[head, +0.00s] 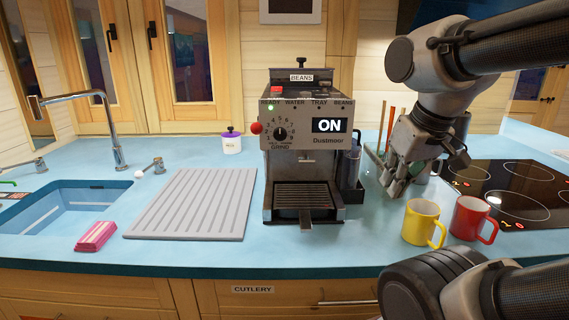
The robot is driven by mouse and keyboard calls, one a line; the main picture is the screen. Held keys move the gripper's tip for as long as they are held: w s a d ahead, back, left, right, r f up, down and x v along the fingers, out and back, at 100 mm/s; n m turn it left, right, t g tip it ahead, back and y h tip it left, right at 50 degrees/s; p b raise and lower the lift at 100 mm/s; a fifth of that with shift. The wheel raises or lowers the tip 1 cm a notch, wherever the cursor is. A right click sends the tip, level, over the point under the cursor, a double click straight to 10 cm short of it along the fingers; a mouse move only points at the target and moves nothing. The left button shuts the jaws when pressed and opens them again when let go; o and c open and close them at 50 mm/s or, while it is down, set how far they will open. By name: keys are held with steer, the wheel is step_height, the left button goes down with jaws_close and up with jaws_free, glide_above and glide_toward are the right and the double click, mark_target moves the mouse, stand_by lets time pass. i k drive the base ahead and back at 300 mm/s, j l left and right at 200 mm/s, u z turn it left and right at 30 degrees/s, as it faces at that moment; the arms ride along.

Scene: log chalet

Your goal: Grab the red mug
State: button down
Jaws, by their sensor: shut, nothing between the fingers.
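The red mug (467,218) stands upright on the blue counter at the right, its handle pointing right. A yellow mug (419,222) stands just to its left, close beside it, with its handle toward the red mug. My gripper (393,188) points down above and behind the yellow mug, to the left of the red mug and apart from it. Its fingers are together and hold nothing. The inside of the red mug is only partly visible.
A coffee machine (290,160) stands left of my gripper, with a dark holder at its side. A black hob (515,190) lies behind and right of the mugs. A greyish cup is partly hidden behind my gripper. A ribbed grey mat (195,205) and sink (65,210) are further left.

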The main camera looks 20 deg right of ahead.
mark_target(471, 215)
steer(key=z, duration=1.45)
steer(key=k+j+u, duration=0.2)
steer(key=k+j, duration=0.2)
